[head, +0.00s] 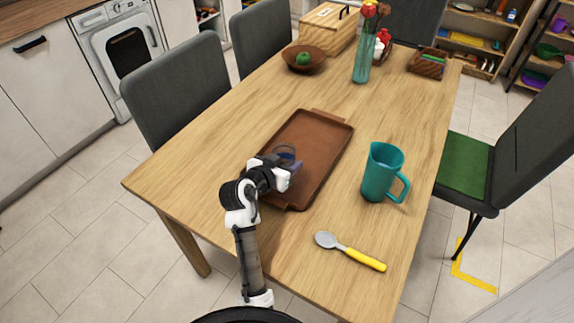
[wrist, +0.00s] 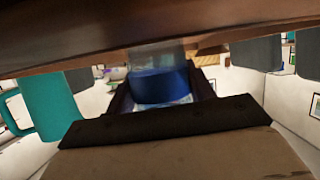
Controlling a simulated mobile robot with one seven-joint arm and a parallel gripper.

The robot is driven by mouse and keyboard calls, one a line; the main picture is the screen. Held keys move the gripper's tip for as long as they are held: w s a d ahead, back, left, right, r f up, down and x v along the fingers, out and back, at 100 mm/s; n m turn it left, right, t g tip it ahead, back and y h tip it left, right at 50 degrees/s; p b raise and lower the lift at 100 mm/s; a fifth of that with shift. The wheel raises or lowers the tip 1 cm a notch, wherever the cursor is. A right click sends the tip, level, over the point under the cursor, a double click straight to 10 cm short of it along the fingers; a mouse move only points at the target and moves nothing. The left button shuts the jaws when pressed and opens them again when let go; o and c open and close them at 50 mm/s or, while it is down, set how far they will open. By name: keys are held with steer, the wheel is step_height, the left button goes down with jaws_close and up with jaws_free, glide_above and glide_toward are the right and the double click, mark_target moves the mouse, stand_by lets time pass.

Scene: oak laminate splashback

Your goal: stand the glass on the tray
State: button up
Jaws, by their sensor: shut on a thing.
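The brown tray (head: 318,140) lies flat on the wooden table, left of the teal pitcher. My gripper (head: 287,166) is over the near half of the tray and shut on the glass (head: 285,151), a small see-through bluish glass. In the wrist view the glass (wrist: 160,87) sits between the two dark fingers, its lower part clear and a blue band showing. That view is upside down, with the brown surface along the top close to the glass. The glass looks about upright. I cannot tell whether its base touches the tray; my gripper hides most of it in the head view.
The teal pitcher (head: 381,172) stands right of the tray. A spoon with a yellow handle (head: 350,250) lies at the near right. A vase of flowers (head: 362,62), a bowl with a green fruit (head: 303,60) and a wooden box (head: 328,28) are at the far end. The tray's far half is clear.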

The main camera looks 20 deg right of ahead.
steer(key=shift+r, duration=0.1)
steer(key=o, duration=1.1)
steer(key=shift+f, duration=0.2)
steer(key=shift+o, duration=0.2)
steer(key=shift+r, duration=0.3)
steer(key=b+v, duration=0.2)
steer(key=v, duration=1)
steer(key=shift+f, duration=0.1)
